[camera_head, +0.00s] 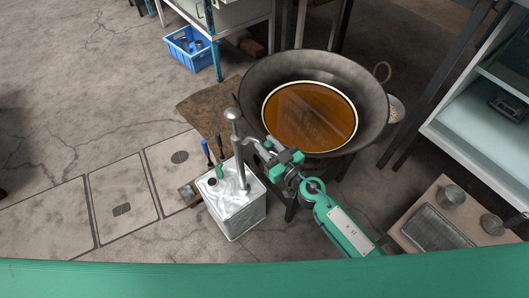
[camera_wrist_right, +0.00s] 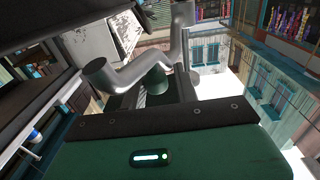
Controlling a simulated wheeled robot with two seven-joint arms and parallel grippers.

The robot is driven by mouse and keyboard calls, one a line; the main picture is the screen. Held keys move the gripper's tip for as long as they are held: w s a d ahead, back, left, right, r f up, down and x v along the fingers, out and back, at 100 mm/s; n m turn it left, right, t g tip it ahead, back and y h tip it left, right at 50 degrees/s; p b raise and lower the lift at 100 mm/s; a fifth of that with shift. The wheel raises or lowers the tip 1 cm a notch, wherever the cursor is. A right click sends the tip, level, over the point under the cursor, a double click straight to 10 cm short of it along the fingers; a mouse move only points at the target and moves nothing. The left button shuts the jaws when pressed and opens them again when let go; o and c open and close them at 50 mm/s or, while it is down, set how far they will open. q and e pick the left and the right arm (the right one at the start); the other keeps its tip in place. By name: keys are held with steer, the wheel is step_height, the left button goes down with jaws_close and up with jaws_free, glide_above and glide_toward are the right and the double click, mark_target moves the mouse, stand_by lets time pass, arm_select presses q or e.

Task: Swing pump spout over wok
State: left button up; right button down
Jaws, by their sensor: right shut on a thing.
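The wok (camera_head: 372,92) is a large dark bowl holding brown liquid (camera_head: 310,117) at the upper middle of the head view. A square pale metal can (camera_head: 238,214) stands left of and below it, with an upright grey pump (camera_head: 238,150) on top. The pump's bent grey spout (camera_wrist_right: 140,75) shows large in the right wrist view. My right gripper (camera_head: 263,156) is between the pump and the wok's near rim, shut on the spout. The spout's exact end over or beside the rim is partly hidden in the head view. My left gripper is not in view.
Blue- and green-handled tools (camera_head: 206,150) stand at the can's back left. A blue crate (camera_head: 190,47) is on the floor at the upper left. A small table with a tray (camera_head: 428,228) and metal pots is at the lower right. The left floor is clear.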

steer(key=shift+w+d+n+g+y, duration=0.3)
steer(key=shift+w+d, duration=0.05)
steer(key=shift+w, duration=0.15)
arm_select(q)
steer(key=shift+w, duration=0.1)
arm_select(e)
steer(key=shift+w+d+n+g+y, duration=0.3)
steer(key=shift+w+n+g+y, duration=0.6)
steer(key=shift+n+g+y, duration=0.2)
steer(key=shift+w+d+n+g+y, duration=0.25)
steer(key=shift+w+n+g+y, duration=0.7)
steer(key=shift+g, duration=0.25)
steer(key=shift+r, duration=0.1)
steer(key=c, duration=1.4)
jaws_free()
steer(key=shift+o, duration=0.6)
steer(key=shift+a, duration=0.1)
steer(key=shift+s, duration=0.1)
